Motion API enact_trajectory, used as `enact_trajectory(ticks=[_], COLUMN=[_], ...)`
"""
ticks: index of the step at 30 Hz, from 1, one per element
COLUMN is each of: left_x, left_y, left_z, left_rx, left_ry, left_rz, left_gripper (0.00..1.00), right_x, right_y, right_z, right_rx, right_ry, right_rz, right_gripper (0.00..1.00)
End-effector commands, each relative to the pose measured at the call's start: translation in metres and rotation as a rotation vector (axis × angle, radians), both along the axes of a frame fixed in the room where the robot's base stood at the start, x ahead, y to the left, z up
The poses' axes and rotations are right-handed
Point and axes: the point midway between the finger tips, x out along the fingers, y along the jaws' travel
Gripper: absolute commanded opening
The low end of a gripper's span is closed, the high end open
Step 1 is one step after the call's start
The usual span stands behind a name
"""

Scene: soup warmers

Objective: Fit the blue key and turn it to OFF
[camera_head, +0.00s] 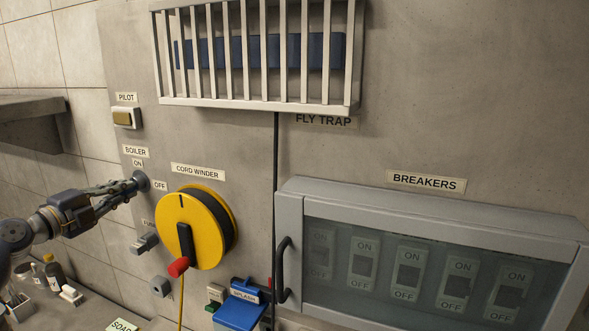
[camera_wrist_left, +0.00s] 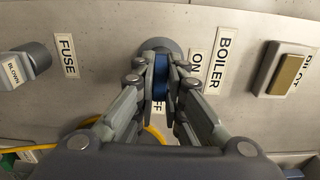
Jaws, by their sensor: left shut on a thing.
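The blue key (camera_wrist_left: 161,82) is between the fingers of my left gripper (camera_wrist_left: 161,88), which is shut on it. The key's far end is at the round grey boiler lock (camera_wrist_left: 150,46); the fingers hide how deep it sits. In the head view my left gripper (camera_head: 134,184) reaches in from the left to the lock (camera_head: 142,180), hiding the key. The ON label (camera_head: 137,163) is above the lock and the OFF label (camera_head: 160,186) to its right. In the wrist view the OFF label (camera_wrist_left: 157,104) is partly covered by the fingers. My right gripper is not in view.
The yellow cord winder (camera_head: 196,225) with its red-tipped crank stands close right of the lock. The fuse knob (camera_head: 146,243) projects below it and the pilot switch (camera_head: 126,117) is above. A glass-fronted breaker box (camera_head: 430,205) is at right. A shelf (camera_head: 30,105) juts out at left.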

Motion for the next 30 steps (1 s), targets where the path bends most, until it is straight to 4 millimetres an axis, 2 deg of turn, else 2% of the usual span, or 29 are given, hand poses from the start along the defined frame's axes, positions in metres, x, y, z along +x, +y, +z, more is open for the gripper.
enact_trajectory(ticks=[30], left_x=[0.000], left_y=[0.001], left_z=[0.004], left_rx=[0.404], left_ry=[-0.179], left_rz=[0.005], left_gripper=[0.00], right_x=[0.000], right_y=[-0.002], right_z=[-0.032], right_rx=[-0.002], right_ry=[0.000], right_rz=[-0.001], right_gripper=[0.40])
